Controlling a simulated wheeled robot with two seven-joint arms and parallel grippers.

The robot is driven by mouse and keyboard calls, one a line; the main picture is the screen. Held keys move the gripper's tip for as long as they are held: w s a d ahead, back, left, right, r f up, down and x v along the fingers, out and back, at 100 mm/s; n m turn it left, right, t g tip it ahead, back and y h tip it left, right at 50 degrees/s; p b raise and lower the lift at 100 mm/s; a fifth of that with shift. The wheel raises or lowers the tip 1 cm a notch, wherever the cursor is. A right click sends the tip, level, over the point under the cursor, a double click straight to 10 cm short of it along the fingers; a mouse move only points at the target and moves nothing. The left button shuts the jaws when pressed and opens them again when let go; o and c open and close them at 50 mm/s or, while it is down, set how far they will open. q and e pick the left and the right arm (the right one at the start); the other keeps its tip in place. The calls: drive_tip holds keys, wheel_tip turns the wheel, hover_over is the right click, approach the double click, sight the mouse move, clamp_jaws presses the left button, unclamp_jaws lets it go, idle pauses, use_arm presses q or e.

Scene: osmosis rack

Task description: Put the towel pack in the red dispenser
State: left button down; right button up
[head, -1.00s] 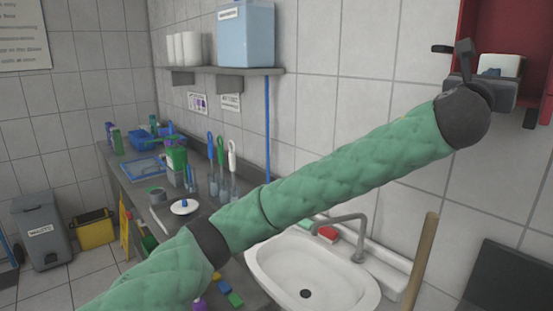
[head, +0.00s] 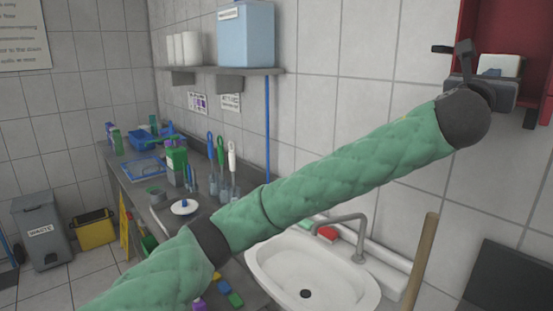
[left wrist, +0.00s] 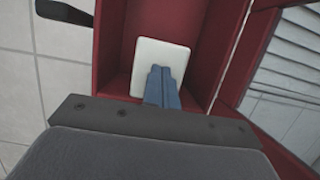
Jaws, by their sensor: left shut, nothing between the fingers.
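The red dispenser (head: 487,22) hangs on the tiled wall at the upper right of the head view, with its front open. In the left wrist view its red inner wall (left wrist: 118,50) surrounds the white towel pack (left wrist: 158,48). The pack also shows in the head view (head: 512,63), low in the dispenser. My left gripper (head: 490,72) reaches up to the dispenser opening. Its blue fingers (left wrist: 162,84) are together and empty, in front of the pack. I cannot tell whether they touch it. My right gripper is out of view.
A white sink (head: 270,270) with a grey tap is below my left arm. A shelf (head: 225,70) with a blue container is on the wall. A cluttered counter (head: 125,180) runs left. A wooden handle (head: 420,260) stands right of the sink.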

use_arm(q)
drive_tip(key=shift+w+d+r, duration=0.15)
drive_tip(key=shift+w+d, duration=0.05)
drive_tip(key=shift+w, duration=0.05)
drive_tip(key=shift+w+r, duration=0.2)
drive_tip(key=shift+r, duration=0.15)
idle(0.7)
drive_tip(key=shift+s+a+f, duration=0.1)
drive_tip(key=s+a, duration=0.7)
drive_tip(key=a, duration=0.1)
drive_tip(key=shift+s+f+b, duration=0.25)
drive_tip(key=shift+f+b, duration=0.05)
drive_tip(key=shift+f, duration=0.1)
idle(0.7)
drive_tip(key=shift+a, duration=0.1)
